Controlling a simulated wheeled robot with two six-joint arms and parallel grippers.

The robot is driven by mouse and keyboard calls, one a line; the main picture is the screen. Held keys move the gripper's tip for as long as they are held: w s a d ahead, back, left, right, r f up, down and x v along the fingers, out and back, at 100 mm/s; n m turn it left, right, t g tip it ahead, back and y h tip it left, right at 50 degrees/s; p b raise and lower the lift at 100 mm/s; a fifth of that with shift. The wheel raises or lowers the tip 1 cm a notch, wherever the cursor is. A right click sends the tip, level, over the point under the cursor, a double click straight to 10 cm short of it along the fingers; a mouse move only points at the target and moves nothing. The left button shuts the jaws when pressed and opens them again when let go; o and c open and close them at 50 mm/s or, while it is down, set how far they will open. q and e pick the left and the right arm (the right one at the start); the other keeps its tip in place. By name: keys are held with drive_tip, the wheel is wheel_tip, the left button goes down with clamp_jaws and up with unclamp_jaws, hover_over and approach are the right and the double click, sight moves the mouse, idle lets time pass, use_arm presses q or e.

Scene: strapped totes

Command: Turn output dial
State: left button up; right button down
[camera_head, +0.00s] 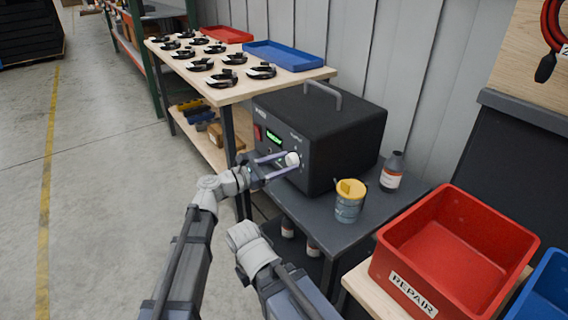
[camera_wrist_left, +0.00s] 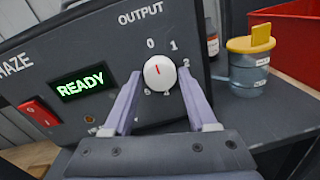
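The output dial (camera_wrist_left: 160,73) is a round white knob on the dark front panel of a box-shaped machine (camera_head: 330,125). Its red mark points up, near the 0 of the printed scale. The dial also shows in the head view (camera_head: 292,160). My left gripper (camera_head: 283,165) is at the panel with its two purple fingers on either side of the dial. In the left wrist view the fingertips (camera_wrist_left: 160,78) flank the knob with what look like narrow gaps. Part of the lower scale is hard to read. My right arm shows low in the head view, but its gripper fingers do not.
The panel has a green READY display (camera_wrist_left: 81,86) and a red switch (camera_wrist_left: 40,112). A yellow-lidded container (camera_head: 348,203) and dark bottle (camera_head: 392,172) stand right of the machine. A red REPAIR tote (camera_head: 400,268) is nearer, and a strap-covered table (camera_head: 245,88) lies behind left.

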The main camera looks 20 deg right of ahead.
use_arm(q)
clamp_jaws()
drive_tip(key=shift+m, duration=0.3)
drive_tip(key=m, duration=0.3)
drive_tip(key=shift+m+p, duration=0.35)
drive_tip(key=shift+m, duration=0.05)
drive_tip(key=m, duration=0.4)
drive_tip(key=shift+y, duration=0.4)
drive_tip(key=m, duration=0.4)
drive_tip(key=shift+s+m+p, duration=0.1)
drive_tip(key=shift+m+p, duration=0.2)
drive_tip(key=shift+p, duration=0.1)
drive_tip(key=m, duration=0.3)
drive_tip(key=shift+m+t, duration=0.4)
drive_tip(key=shift+m, duration=0.3)
